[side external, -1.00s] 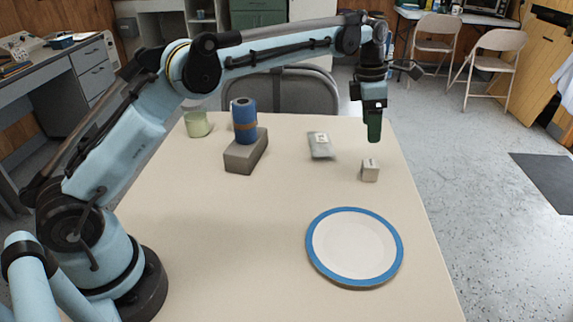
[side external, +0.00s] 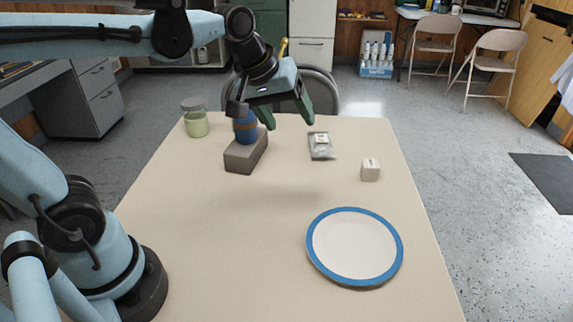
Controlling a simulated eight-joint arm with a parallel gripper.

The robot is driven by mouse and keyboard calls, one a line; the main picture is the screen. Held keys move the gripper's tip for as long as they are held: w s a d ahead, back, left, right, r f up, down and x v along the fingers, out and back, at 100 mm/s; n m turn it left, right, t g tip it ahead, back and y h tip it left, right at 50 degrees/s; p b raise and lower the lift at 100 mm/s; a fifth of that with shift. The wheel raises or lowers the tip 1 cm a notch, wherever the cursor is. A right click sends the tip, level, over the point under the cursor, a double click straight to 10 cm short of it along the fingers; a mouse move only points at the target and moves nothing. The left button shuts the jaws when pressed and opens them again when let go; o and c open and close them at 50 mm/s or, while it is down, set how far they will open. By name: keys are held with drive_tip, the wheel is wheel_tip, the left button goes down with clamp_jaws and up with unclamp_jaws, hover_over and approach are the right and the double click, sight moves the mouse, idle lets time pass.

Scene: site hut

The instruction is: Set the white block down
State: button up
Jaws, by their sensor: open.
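The white block (side external: 370,169) is a small cube with a dark mark on its top. It rests on the table at the right, behind the plate. My gripper (side external: 290,127) is open and empty, with green fingers spread apart. It hangs above the back of the table, left of the white block and well apart from it. My gripper partly hides a blue roll with a brown band (side external: 246,125).
A plate with a blue rim (side external: 315,262) lies at the front right of the table (side external: 215,240). A grey brick-shaped block (side external: 243,157) stands below the blue roll. A packet (side external: 321,146) and a greenish jar (side external: 196,122) are at the back. The table's middle and front left are clear.

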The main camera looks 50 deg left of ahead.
drive_tip(key=s+a+f+m+t, duration=0.1)
drive_tip(key=s+f+m, duration=0.4)
drive_tip(key=s+m, duration=0.2)
drive_tip(key=shift+s+f+t, duration=0.3)
drive_tip(key=shift+s+f, duration=0.1)
drive_tip(key=shift+s, duration=0.05)
drive_tip(key=shift+a, duration=0.1)
